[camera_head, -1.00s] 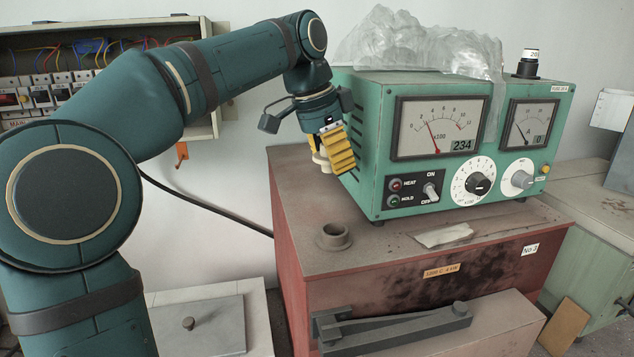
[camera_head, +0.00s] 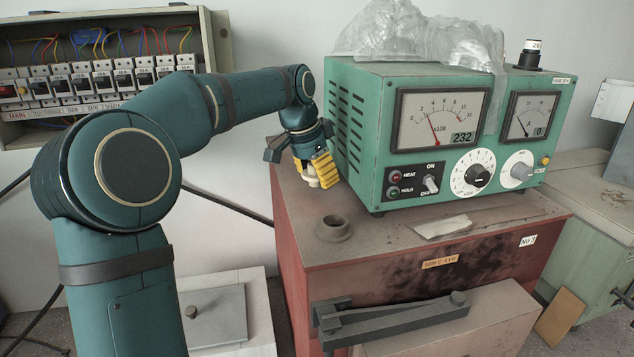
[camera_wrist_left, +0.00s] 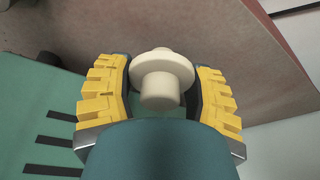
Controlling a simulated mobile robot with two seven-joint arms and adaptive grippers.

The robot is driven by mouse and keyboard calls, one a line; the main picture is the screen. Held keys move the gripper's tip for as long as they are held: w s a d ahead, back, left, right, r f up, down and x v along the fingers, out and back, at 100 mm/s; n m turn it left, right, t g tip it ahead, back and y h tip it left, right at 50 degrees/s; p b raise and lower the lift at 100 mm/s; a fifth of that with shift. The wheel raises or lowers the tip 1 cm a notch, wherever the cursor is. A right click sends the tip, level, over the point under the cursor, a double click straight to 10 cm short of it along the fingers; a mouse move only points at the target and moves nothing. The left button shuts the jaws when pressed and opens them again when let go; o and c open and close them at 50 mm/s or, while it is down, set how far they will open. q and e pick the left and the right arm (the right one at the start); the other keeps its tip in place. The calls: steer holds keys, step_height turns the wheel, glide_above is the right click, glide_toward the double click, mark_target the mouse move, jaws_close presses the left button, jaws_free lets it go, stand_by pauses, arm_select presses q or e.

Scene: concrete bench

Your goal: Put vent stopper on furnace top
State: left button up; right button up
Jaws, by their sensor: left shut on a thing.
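The vent stopper (camera_wrist_left: 162,75) is a cream, flanged plug; in the left wrist view it sits between the yellow finger pads. My left gripper (camera_head: 316,172) is shut on the stopper (camera_head: 308,174), just above the back left of the furnace top, beside the green control box. Whether the stopper touches the top is unclear. The furnace (camera_head: 300,255) is a red cabinet with a dusty brown top. A round vent collar (camera_head: 333,227) stands on that top, in front of the gripper, with nothing in its opening. My right gripper is not in view.
The green control box (camera_head: 365,140) stands on the furnace, with crumpled clear plastic (camera_head: 420,40) on it. A pale scrap (camera_head: 443,227) lies right of the collar. A dark latch bar (camera_head: 390,322) crosses the front. A breaker panel (camera_head: 100,80) hangs behind the arm.

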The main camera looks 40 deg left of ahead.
arm_select(q)
steer(key=shift+f, duration=0.8)
steer(key=shift+f, duration=0.2)
steer(key=o, duration=1.2)
steer(key=p+v, duration=0.1)
steer(key=v, duration=1.1)
steer(key=shift+r, duration=0.2)
